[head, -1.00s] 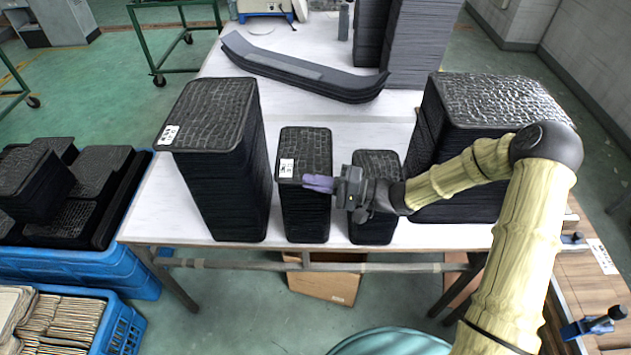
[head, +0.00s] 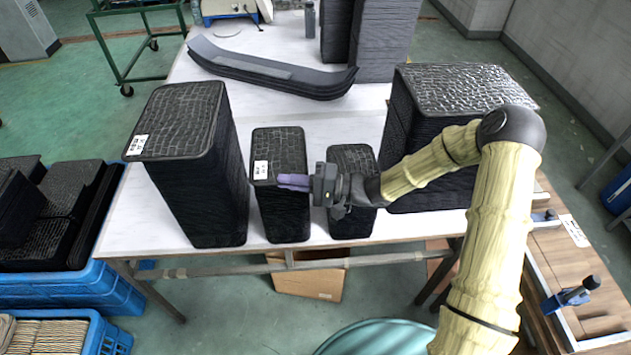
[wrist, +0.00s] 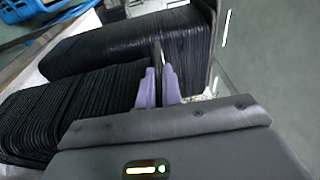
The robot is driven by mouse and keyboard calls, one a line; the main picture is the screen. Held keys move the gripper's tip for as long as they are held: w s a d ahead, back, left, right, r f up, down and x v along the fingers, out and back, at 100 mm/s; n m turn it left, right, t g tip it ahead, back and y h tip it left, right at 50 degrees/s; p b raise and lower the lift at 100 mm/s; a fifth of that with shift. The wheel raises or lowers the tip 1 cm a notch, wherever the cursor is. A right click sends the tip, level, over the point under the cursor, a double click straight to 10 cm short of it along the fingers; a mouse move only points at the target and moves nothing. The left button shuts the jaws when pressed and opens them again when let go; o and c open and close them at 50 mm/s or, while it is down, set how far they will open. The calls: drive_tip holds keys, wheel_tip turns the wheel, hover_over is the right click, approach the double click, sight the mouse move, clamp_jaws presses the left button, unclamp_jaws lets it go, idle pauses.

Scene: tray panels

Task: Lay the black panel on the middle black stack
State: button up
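A narrow black stack (head: 281,215) with a white label on top stands in the row on the white table. A second narrow black stack (head: 352,165) stands just right of it. My gripper (head: 283,182) reaches in from the right, over the front right edge of the labelled stack's top. In the wrist view, its purple fingers (wrist: 158,88) are close together on either side of a thin black panel (wrist: 157,52). Layered stack edges lie left of and behind the fingers. The panel's full face is hard to make out in the head view.
A wide, tall black stack (head: 195,195) stands at left and another (head: 408,110) at right. Curved black parts (head: 270,72) lie behind on the table. Blue crates (head: 70,290) stand on the floor at left.

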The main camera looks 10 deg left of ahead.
drive_tip(key=shift+s+d+f, duration=0.15)
drive_tip(key=shift+f, duration=0.4)
drive_tip(key=shift+s+d+f, duration=0.1)
drive_tip(key=shift+f, duration=0.4)
drive_tip(key=shift+w+d+f+h, duration=0.15)
drive_tip(key=shift+d+h, duration=0.15)
drive_tip(key=shift+d, duration=0.15)
drive_tip(key=shift+o, duration=0.7)
drive_tip(key=d+r+b, duration=0.1)
drive_tip(key=d+b, duration=0.2)
drive_tip(key=d, duration=1.3)
drive_tip(key=shift+w+r, duration=0.35)
drive_tip(key=shift+w, duration=0.1)
drive_tip(key=shift+w, duration=0.1)
